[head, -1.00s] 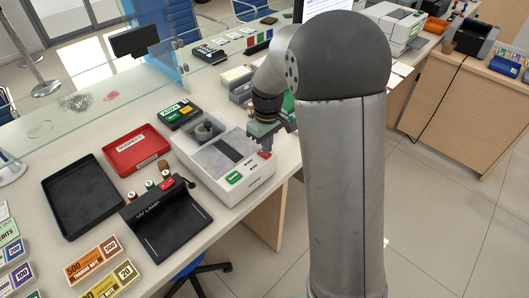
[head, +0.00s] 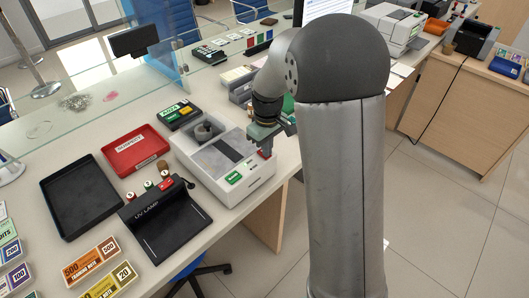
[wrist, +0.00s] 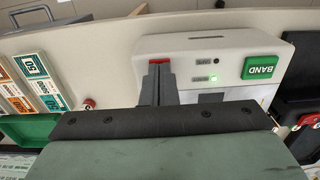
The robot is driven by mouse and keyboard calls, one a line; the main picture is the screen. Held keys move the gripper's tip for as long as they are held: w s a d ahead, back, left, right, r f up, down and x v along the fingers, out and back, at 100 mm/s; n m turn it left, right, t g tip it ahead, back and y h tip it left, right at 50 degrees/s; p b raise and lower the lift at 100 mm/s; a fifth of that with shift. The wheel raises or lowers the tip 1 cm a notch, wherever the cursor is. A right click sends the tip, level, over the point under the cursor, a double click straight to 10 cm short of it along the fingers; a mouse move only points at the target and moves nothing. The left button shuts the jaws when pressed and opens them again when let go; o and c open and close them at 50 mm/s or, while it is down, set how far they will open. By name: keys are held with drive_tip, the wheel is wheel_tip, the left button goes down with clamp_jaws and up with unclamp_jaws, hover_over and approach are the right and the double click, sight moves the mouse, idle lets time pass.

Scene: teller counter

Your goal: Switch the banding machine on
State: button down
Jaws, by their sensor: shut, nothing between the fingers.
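The banding machine (head: 207,160) is a pale grey box with a dark slot on the counter, below the middle of the head view. Its green BAND button (wrist: 262,68) shows in the wrist view. Beside the button are two small indicators: one is dark (wrist: 216,61), the other is a lit green light (wrist: 213,78). A red switch (wrist: 158,61) sits at the machine's front edge. My gripper (wrist: 157,72) is shut and empty, with its fingertips right at the red switch. I cannot tell whether they touch. In the head view my gripper (head: 265,146) is at the machine's right corner.
The black UV lamp (head: 165,218), red tray (head: 136,150) and black tray (head: 80,200) lie left of the machine. A green-labelled dark box (head: 179,114) stands behind it. Note bundles (head: 90,260) lie at the front left. Open floor is at the right.

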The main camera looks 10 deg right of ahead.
wheel_tip(320, 180, up, 7)
drive_tip(key=p, duration=0.4)
drive_tip(key=shift+p, duration=0.35)
idle(0.3)
drive_tip(key=s+r+m, duration=0.2)
drive_tip(key=s+m, duration=0.1)
drive_tip(key=s, duration=1)
drive_tip(key=s+r+m, duration=0.2)
drive_tip(key=s+m, duration=0.1)
drive_tip(key=s, duration=1)
drive_tip(key=shift+a+t, duration=0.15)
drive_tip(key=shift+t, duration=0.15)
drive_tip(key=shift+w, duration=0.1)
